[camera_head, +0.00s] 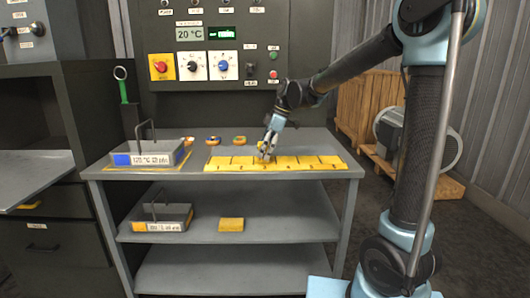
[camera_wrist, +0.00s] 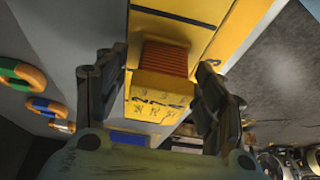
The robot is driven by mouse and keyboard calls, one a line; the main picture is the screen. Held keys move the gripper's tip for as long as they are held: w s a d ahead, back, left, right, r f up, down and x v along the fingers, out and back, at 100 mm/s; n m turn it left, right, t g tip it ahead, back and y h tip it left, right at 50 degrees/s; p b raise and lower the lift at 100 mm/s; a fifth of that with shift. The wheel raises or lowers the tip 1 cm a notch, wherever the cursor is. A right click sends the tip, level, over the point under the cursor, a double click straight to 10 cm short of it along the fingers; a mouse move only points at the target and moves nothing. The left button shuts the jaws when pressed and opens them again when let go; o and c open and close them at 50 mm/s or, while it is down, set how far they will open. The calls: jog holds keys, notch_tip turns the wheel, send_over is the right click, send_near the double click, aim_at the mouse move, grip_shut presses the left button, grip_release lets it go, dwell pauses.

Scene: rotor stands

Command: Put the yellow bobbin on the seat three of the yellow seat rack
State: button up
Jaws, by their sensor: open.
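The yellow seat rack (camera_head: 225,163) is a long, flat yellow strip with dark dividing lines, lying along the front of the table top. My gripper (camera_head: 266,152) points down over its middle. In the wrist view my gripper (camera_wrist: 158,78) is open, with one finger on each side of the yellow bobbin (camera_wrist: 160,88). The bobbin has a ribbed copper-coloured winding and dark marks on its near yellow face. It appears to be at the rack (camera_wrist: 232,30); its underside is hidden.
Several small rings (camera_head: 213,139) lie behind the rack. A grey labelled box with a handle (camera_head: 150,155) stands at the left. The lower shelf holds a similar box (camera_head: 163,218) and a yellow block (camera_head: 231,224). A control panel (camera_head: 215,45) rises behind the table.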

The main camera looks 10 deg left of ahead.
jog(key=v, duration=1.2)
jog(key=s+d+f+m+t, duration=0.1)
jog(key=s+d+f+m, duration=0.1)
jog(key=d, duration=0.4)
jog(key=s+d+f+m, duration=0.1)
jog(key=s+d+m, duration=0.15)
jog(key=d, duration=0.25)
jog(key=s+d+f+m+t+h, duration=0.1)
jog(key=s+d+f+m+h, duration=0.1)
jog(key=s+d+f+m, duration=0.6)
jog(key=s+d+f+m+t+h, duration=0.1)
jog(key=s+d+f+m+h, duration=0.1)
jog(key=s+d+f+m, duration=0.6)
jog(key=s+d+f, duration=0.4)
jog(key=d+f, duration=0.1)
jog(key=d, duration=0.4)
jog(key=shift+f, duration=0.2)
